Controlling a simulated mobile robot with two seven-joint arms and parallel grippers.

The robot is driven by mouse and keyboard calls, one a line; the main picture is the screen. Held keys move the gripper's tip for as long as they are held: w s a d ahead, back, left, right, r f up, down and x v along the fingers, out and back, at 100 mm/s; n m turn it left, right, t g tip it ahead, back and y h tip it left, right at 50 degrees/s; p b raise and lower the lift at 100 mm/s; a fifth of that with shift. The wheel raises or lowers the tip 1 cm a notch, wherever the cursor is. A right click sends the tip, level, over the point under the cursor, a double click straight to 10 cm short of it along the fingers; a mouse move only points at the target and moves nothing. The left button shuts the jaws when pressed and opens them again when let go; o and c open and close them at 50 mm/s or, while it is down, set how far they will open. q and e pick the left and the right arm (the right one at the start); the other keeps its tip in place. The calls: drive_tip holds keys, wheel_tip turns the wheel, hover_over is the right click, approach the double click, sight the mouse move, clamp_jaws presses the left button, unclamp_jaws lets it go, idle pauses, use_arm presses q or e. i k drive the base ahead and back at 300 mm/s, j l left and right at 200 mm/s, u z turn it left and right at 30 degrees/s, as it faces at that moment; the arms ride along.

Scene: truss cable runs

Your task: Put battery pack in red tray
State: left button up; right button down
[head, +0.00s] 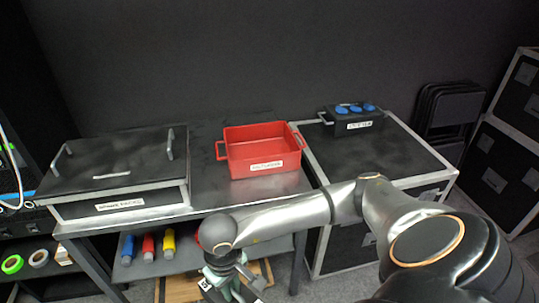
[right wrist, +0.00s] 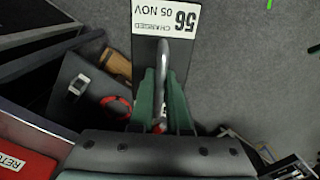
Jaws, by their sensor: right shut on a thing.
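The red tray (head: 265,170) sits on the table in the head view, with a white label on its front and handles at its ends. It looks empty. My right gripper (head: 236,284) is low at the front of the table in the head view, apart from the tray. In the right wrist view its green fingers (right wrist: 162,90) are shut on the metal handle of the dark battery pack (right wrist: 146,58). The pack has a white label reading "CHARGED 56 05 NOV". The tray's red corner (right wrist: 22,162) shows at lower left there. My left gripper is not in view.
A lidded black box (head: 115,165) with handles fills the table's left. A black case (head: 400,150) stands right of the tray, bearing a box with blue sockets (head: 352,120). Blue, red and yellow cylinders (head: 169,246) lie on the lower shelf. Folded chairs (head: 450,110) stand behind.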

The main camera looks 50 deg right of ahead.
sight(260, 148)
drive_tip(key=k+l, duration=0.1)
drive_tip(key=l, duration=1.5)
drive_tip(key=k+z, duration=0.05)
